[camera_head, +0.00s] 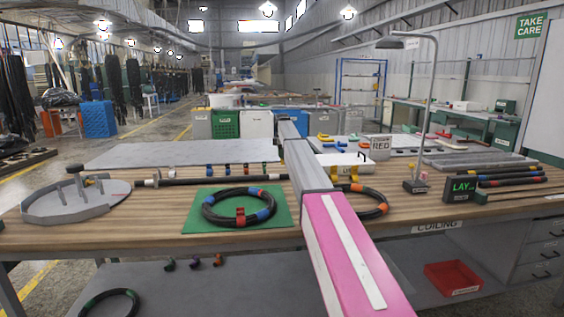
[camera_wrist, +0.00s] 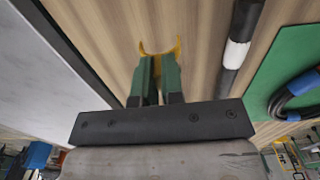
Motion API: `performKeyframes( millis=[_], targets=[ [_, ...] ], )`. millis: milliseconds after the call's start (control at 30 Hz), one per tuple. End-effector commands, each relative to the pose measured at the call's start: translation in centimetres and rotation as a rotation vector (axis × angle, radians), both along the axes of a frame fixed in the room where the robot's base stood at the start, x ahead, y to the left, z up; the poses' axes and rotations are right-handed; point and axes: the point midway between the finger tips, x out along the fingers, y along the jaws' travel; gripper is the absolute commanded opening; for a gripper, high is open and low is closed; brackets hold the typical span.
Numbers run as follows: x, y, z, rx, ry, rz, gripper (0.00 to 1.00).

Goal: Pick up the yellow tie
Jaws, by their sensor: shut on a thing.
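The yellow tie (camera_wrist: 161,50) is a small U-shaped clip in the wrist view, its open side facing up in the picture. My gripper (camera_wrist: 158,62) has green fingers close together, shut on the base of the tie. The tie is over the wooden table; I cannot tell whether it touches the top. In the head view my arm crosses the table, and my gripper cannot be made out there.
A black hose with a white band (camera_wrist: 238,55) lies right of the tie. Beyond it is a green mat (camera_wrist: 262,88) with a coiled hose (camera_head: 240,207). A grey slab (camera_wrist: 40,75) is at left. A lamp (camera_head: 417,185) stands on the table's right.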

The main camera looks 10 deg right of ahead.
Motion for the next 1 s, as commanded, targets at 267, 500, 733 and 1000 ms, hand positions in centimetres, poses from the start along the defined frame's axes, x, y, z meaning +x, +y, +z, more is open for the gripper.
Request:
performKeyframes(
  millis=[267,500,733,1000],
  targets=[
    [-3.6,5.7,3.6,0.001,0.0,0.004,0.0],
    [-5.4,8.7,5.7,0.001,0.001,0.003,0.0],
    [-6.0,9.8,6.5,0.001,0.001,0.001,0.0],
    [-6.0,9.9,6.5,0.001,0.001,0.001,0.0]
  ],
)
